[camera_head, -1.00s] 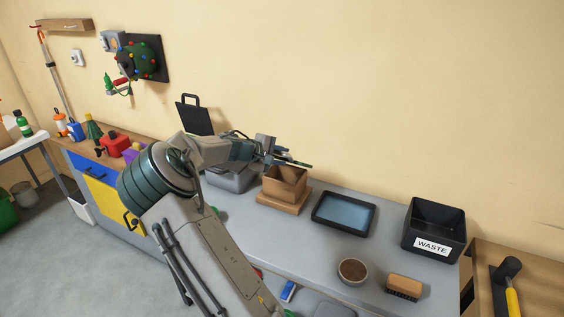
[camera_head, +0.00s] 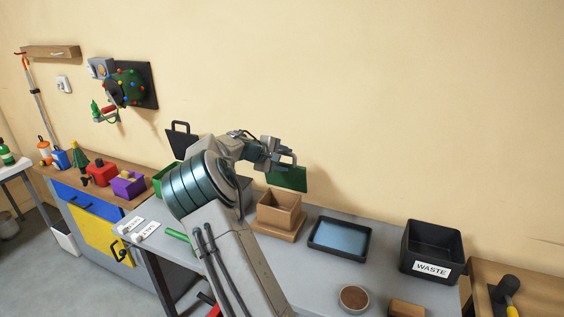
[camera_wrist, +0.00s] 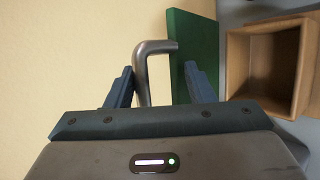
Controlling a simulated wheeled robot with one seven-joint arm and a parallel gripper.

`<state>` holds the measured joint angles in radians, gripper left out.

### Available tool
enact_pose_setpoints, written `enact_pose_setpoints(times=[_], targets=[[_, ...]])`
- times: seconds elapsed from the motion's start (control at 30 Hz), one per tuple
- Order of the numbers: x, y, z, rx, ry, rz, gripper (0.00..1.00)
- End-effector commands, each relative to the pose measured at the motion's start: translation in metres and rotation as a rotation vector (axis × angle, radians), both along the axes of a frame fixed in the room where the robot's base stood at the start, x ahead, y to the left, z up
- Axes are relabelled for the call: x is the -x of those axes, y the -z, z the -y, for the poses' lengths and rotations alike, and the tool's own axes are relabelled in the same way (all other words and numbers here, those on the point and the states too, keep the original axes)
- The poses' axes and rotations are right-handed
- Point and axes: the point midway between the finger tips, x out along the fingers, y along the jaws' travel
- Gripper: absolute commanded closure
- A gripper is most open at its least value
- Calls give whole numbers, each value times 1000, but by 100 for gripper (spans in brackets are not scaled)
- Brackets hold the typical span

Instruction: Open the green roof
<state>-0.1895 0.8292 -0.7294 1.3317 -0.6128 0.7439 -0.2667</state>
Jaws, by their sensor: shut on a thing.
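The green roof (camera_head: 288,179) is a flat green panel raised upright behind the brown wooden box (camera_head: 280,211). The box's open top faces up. In the wrist view the green roof (camera_wrist: 196,50) stands on edge beside the open box (camera_wrist: 262,70). A bent metal handle (camera_wrist: 143,72) sticks out from the roof. My gripper (camera_wrist: 160,85) is shut on this handle, one finger on each side of it. In the head view my gripper (camera_head: 284,161) is just above the roof's upper edge.
A blue-grey tray (camera_head: 340,236) and a black WASTE bin (camera_head: 431,248) stand to the right of the box on the grey bench. A round brown bowl (camera_head: 353,297) and a brush (camera_head: 406,308) lie near the front. The wall is close behind.

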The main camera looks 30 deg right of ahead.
Motion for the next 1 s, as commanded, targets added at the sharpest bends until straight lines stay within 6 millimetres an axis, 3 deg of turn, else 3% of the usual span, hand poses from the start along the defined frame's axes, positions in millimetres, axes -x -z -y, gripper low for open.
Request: enact_pose_setpoints(times=[0.03,0.4,0.43,0.47,1.0], targets=[[1,7,3,-3,5,-5,92],[2,10,6,-8,6,-8,92],[2,10,7,-8,6,-8,60],[2,11,7,-9,6,-9,64],[2,9,-5,-8,3,-11,64]])
